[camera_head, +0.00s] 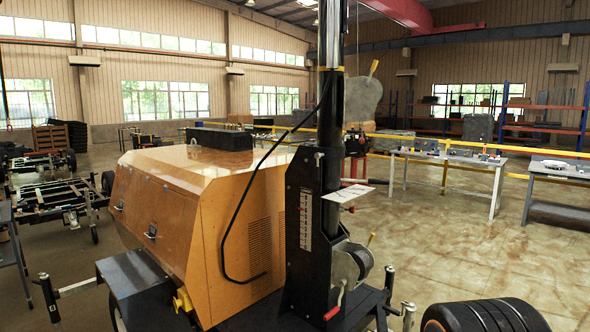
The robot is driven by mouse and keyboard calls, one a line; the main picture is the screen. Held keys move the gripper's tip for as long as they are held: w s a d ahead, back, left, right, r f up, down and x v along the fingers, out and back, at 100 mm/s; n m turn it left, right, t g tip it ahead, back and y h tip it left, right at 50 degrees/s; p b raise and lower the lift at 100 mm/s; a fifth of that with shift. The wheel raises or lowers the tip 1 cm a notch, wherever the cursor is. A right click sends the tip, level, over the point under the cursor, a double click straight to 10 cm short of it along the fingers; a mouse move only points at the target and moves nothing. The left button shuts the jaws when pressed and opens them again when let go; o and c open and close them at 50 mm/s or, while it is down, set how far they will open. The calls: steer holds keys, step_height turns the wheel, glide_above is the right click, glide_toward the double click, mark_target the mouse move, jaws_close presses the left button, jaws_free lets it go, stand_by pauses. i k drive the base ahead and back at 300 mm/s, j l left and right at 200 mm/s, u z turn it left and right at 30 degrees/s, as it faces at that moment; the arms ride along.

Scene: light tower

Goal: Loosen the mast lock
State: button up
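The light tower is an orange-yellow cabinet (190,200) on a trailer with a black upright mast (330,120) at its right end. The mast stands in a black bracket (306,230) with a white scale label. A round grey winch (352,265) sits low on the mast's right side. I cannot tell which part is the mast lock. My gripper is not in view.
Black ribbed round objects (490,315), possibly tires, lie at the bottom right. A trailer frame (50,195) stands at the left. The floor right of the mast is open.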

mark_target(317, 156)
steer(key=i+j, duration=0.2)
steer(key=i, duration=0.25)
steer(key=i+j, duration=0.15)
steer(key=i, duration=0.3)
steer(key=i+j, duration=0.2)
steer(key=i, duration=0.2)
steer(key=i+j, duration=0.2)
steer(key=i, duration=0.25)
